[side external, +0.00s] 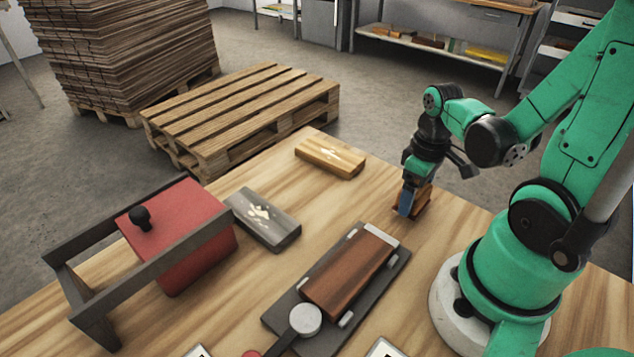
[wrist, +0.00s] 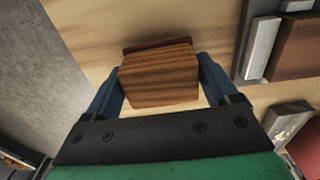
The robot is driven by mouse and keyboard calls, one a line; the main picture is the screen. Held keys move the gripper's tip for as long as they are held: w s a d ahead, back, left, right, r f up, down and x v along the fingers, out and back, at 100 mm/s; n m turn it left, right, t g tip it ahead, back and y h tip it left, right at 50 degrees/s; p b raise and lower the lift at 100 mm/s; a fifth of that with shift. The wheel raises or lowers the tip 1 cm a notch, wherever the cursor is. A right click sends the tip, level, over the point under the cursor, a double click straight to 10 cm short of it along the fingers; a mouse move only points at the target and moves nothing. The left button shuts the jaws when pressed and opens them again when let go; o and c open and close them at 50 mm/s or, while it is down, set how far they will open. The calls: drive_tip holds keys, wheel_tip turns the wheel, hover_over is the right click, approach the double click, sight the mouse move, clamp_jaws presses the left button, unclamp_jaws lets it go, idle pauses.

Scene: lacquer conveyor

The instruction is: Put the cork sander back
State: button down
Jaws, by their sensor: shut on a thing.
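My gripper (side external: 410,205) is shut on a small brown wood-grained block, which I take as the cork sander (side external: 424,198). It is over the right part of the table, close to the far edge. In the wrist view, the sander (wrist: 158,78) sits between the two blue fingers, with a dark red strip along its far side. Its underside is hidden, and I cannot tell whether it touches the tabletop.
A dark plate (side external: 384,274) bears a reddish-brown panel (side external: 350,272). A pale wooden block (side external: 330,156) and a grey block (side external: 262,219) lie farther off. A red box (side external: 180,235) stands in a dark frame (side external: 150,265) at left. Bare tabletop lies between the pale block and plate.

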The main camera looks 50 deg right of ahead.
drive_tip(key=shift+f, duration=0.7)
unclamp_jaws()
drive_tip(key=shift+r, duration=0.15)
drive_tip(key=shift+r, duration=5.65)
drive_tip(key=w+a+r+t, duration=0.1)
drive_tip(key=w+a+t, duration=0.6)
drive_tip(key=w+a, duration=0.2)
drive_tip(key=shift+a, duration=0.55)
drive_tip(key=shift+w, duration=0.1)
